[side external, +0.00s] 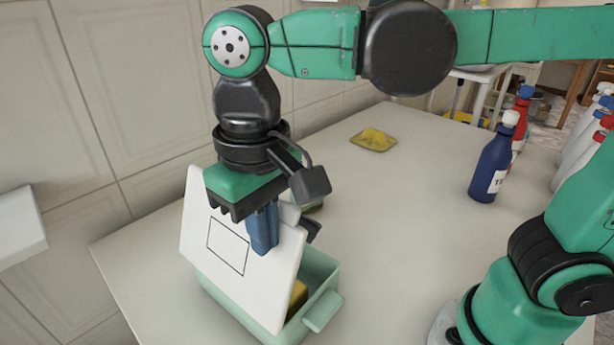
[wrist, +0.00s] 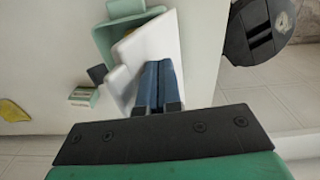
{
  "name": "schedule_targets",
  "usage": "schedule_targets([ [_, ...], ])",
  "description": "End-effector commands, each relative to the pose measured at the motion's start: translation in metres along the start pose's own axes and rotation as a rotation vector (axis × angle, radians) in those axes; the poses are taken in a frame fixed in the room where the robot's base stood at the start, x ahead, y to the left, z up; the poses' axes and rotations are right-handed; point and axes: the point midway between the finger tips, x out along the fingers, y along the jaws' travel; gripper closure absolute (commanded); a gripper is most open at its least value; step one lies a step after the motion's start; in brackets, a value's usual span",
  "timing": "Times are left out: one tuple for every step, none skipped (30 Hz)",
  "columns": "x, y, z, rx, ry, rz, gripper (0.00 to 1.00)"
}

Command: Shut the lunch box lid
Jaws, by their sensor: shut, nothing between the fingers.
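The lunch box is a mint green tub (side external: 325,290) near the table's left edge, with something yellow (side external: 298,295) inside. Its white lid (side external: 225,247), with a square outline on its face, stands steeply tilted above the tub, so the box is open. My gripper (side external: 263,250) is shut and empty, pointing down, its blue fingers in front of the lid's outlined face in the side view. In the wrist view the fingers (wrist: 158,105) are right beside the white lid (wrist: 158,48), and the tub (wrist: 118,38) shows beyond it. I cannot tell whether they touch the lid.
A small green-and-white item (wrist: 83,97) lies near the box. A yellow sponge-like thing on a dish (side external: 373,139) is farther back. A blue bottle (side external: 492,160) and a red one (side external: 522,118) stand at the right. The table's middle (side external: 400,210) is clear; a wall is on the left.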

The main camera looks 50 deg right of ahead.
Motion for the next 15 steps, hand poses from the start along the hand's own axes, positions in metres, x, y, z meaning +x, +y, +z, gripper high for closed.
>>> schedule_targets([
  [0.001, 0.003, 0.0, 0.002, 0.0, 0.0, 1.0],
  [0.002, 0.005, 0.0, 0.002, 0.0, 0.0, 1.0],
  [0.003, 0.007, 0.0, 0.002, 0.0, 0.0, 1.0],
  [0.003, 0.009, 0.0, 0.003, 0.0, 0.0, 1.0],
  [0.004, 0.011, 0.0, 0.003, 0.0, 0.0, 1.0],
  [0.005, 0.013, 0.0, 0.002, 0.0, 0.0, 1.0],
  [0.005, 0.014, 0.0, 0.001, 0.0, 0.0, 1.0],
  [0.005, 0.015, 0.0, 0.001, 0.0, 0.0, 1.0],
  [0.005, 0.015, 0.0, 0.001, 0.0, 0.0, 1.0],
  [0.005, 0.015, 0.0, 0.0, 0.0, 0.0, 1.0],
  [0.005, 0.015, 0.0, 0.0, 0.0, 0.0, 1.0],
  [0.005, 0.015, 0.0, 0.0, 0.0, 0.0, 1.0],
  [0.005, 0.015, 0.0, 0.0, 0.0, 0.0, 1.0],
  [0.005, 0.015, 0.0, 0.0, 0.0, 0.0, 1.0],
  [0.005, 0.015, 0.0, 0.0, 0.0, 0.0, 1.0],
])
